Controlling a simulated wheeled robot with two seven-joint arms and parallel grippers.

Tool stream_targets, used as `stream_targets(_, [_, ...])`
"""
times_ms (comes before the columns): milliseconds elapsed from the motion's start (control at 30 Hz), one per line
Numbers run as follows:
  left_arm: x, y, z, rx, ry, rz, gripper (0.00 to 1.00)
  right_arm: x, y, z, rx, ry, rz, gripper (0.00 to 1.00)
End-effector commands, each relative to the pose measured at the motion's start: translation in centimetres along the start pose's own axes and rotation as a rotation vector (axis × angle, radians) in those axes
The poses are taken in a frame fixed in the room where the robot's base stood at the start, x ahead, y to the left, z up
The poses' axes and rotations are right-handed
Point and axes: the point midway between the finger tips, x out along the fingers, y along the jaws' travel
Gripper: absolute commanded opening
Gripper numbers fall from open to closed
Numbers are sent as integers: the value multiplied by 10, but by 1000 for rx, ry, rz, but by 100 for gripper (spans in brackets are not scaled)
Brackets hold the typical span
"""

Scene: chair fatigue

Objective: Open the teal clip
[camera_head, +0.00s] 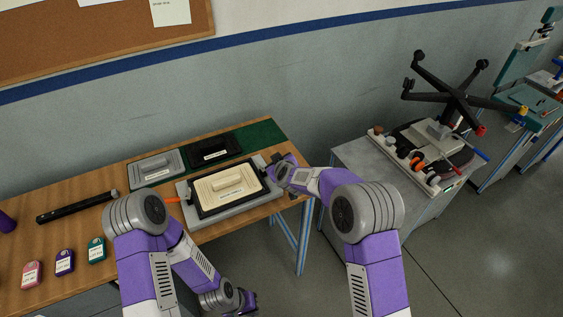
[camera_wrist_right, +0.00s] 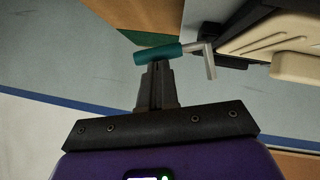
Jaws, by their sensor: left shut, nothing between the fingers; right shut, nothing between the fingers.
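The teal clip (camera_wrist_right: 158,53) shows in the right wrist view as a teal grip on a bent metal lever, beside the cream plate (camera_wrist_right: 299,61). My right gripper (camera_wrist_right: 156,66) is shut and empty, its fingertips right at the underside of the teal grip; I cannot tell whether they touch. In the head view this gripper (camera_head: 275,160) is at the right end of the grey fixture (camera_head: 184,193), which holds a black frame and the cream plate (camera_head: 222,198). The clip is hidden there. An orange clip (camera_head: 173,200) sits at the fixture's left end. My left gripper (camera_head: 250,306) is shut, low in front of the table.
Behind the fixture lie a grey plate (camera_head: 157,168), a black plate (camera_head: 212,150) and a green mat (camera_head: 262,136). Pink (camera_head: 32,274), purple (camera_head: 65,262) and teal (camera_head: 96,250) tags and a black bar (camera_head: 77,207) lie left. A grey cabinet (camera_head: 355,160) with a chair base (camera_head: 457,98) stands right.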

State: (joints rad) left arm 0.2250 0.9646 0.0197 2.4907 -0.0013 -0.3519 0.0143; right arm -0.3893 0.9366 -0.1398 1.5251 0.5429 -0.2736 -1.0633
Motion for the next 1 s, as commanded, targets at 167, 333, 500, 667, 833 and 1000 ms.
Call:
stream_targets(167, [0,0,0,0,0,0,0,0,-1,-1,5,2,-6,0])
stream_targets(333, [0,0,0,0,0,0,0,0,-1,-1,5,2,-6,0])
stream_targets(500, [0,0,0,0,0,0,0,0,0,-1,5,2,-5,0])
stream_targets(667, [-7,3,0,0,0,0,0,-5,0,-7,4,2,-5,0])
stream_targets(833, [-26,10,1,0,0,0,0,-19,2,-24,5,2,-4,0])
stream_targets(1000, [-34,13,1,1,1,0,0,-40,2,-32,7,3,-2,0])
